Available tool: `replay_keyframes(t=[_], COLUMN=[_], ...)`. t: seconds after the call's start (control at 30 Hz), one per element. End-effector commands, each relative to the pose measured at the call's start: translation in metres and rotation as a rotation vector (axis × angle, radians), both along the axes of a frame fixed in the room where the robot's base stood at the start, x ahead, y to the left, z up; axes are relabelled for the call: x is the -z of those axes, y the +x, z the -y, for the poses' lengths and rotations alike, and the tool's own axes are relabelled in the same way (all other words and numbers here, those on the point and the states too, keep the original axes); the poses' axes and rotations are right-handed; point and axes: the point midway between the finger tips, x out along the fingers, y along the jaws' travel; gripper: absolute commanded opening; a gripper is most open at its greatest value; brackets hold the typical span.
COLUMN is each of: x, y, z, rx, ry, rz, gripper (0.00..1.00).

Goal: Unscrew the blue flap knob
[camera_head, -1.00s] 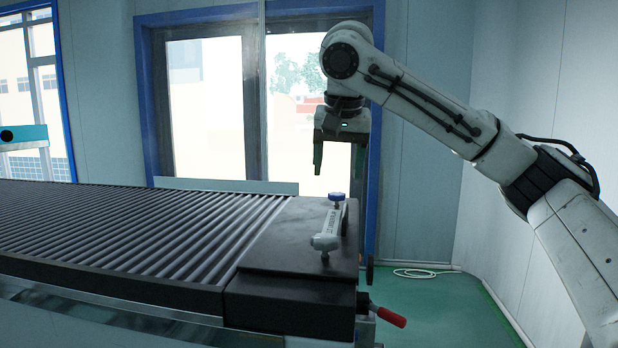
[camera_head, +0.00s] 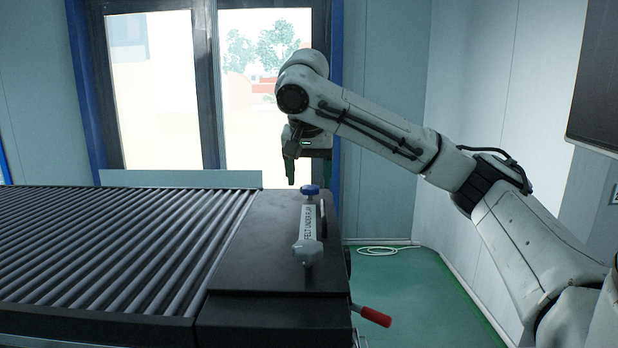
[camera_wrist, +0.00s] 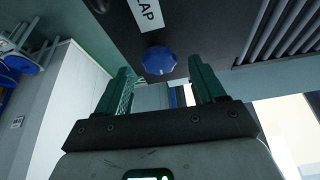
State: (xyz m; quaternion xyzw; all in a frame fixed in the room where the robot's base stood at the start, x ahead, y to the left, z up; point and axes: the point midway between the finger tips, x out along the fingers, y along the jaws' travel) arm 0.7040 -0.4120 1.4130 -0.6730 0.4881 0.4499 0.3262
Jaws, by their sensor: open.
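The blue flap knob (camera_head: 310,190) sits at the far end of a pale labelled flap bar (camera_head: 308,225) on the dark end plate of the roller bed. In the wrist view the blue knob (camera_wrist: 159,61) shows just beyond the fingertips, near the middle between them, with part of the flap's label above it. My gripper (camera_head: 305,172) hangs just above and behind the knob in the head view. Its two green fingers are spread wide in the wrist view (camera_wrist: 160,80), with nothing between them. The knob and fingers appear apart.
The ribbed roller bed (camera_head: 110,240) fills the left, ending at the black end plate (camera_head: 262,250). A red-handled lever (camera_head: 375,316) sticks out at the front right. A coiled white cable (camera_head: 385,250) lies on the green floor. The floor to the right is otherwise clear.

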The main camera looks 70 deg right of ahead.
Motion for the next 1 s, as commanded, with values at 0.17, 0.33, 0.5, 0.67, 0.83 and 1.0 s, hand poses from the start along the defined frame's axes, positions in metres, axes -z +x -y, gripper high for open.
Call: replay_keyframes(t=[0.17,0.33,0.5,0.67,0.83,1.0], x=[0.013,0.017,0.017,0.017,0.017,0.016], y=[0.002,0.002,0.002,0.002,0.002,0.002], z=[0.005,0.006,0.006,0.006,0.006,0.006], rx=[0.000,0.000,0.000,0.000,0.000,0.000], ry=[0.001,-0.001,-0.001,-0.001,-0.001,0.000], rz=[0.001,0.000,0.000,0.000,0.000,0.000], gripper=[0.69,0.69,0.69,0.55,0.38,0.22])
